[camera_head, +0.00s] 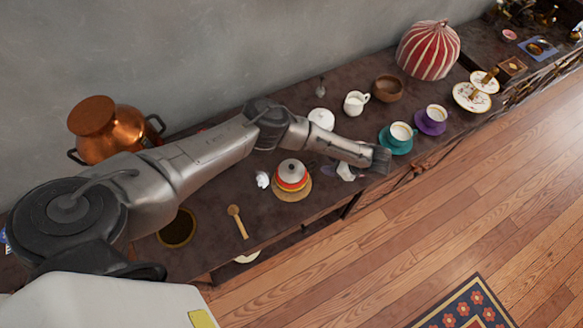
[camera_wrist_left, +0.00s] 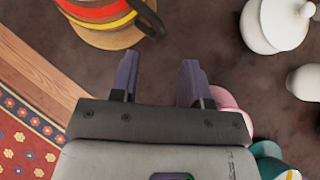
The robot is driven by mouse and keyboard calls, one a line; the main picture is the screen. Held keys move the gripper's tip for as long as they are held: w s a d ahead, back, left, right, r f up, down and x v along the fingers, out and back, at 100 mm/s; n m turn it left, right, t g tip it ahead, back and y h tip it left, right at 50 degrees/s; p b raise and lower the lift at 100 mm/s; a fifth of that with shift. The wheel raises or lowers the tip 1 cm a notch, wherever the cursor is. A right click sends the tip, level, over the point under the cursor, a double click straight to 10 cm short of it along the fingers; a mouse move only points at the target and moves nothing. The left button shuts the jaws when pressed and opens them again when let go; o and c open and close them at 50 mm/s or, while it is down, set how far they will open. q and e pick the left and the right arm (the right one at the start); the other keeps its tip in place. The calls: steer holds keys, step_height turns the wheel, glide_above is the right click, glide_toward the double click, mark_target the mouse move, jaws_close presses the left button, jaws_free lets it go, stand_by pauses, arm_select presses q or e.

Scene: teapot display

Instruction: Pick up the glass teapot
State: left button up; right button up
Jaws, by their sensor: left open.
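I cannot make out a clearly glass teapot in either view. A small greyish, possibly clear item (camera_head: 320,86) stands near the wall. A pot with red, orange and yellow bands and a pale lid (camera_head: 291,170) sits on a round wooden board (camera_head: 290,196). The banded pot also shows at the top of the left wrist view (camera_wrist_left: 95,12), with a dark handle. My left gripper (camera_head: 381,158) is over the counter's front part, to the right of the banded pot. In the left wrist view its fingers (camera_wrist_left: 157,72) are apart with nothing between them.
A white lidded pot (camera_head: 321,118), white pitcher (camera_head: 354,103), wooden bowl (camera_head: 388,88), teal cup and saucer (camera_head: 397,143) and purple saucer (camera_head: 430,126) stand nearby. A copper pot (camera_head: 105,130) and wooden spoon (camera_head: 237,220) are at left. A pink item (camera_wrist_left: 230,98) lies beside my fingers.

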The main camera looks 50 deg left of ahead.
arm_select(q)
steer(key=shift+b+x, duration=0.3)
steer(key=shift+x, duration=2.45)
jaws_close()
steer(key=shift+r, duration=0.1)
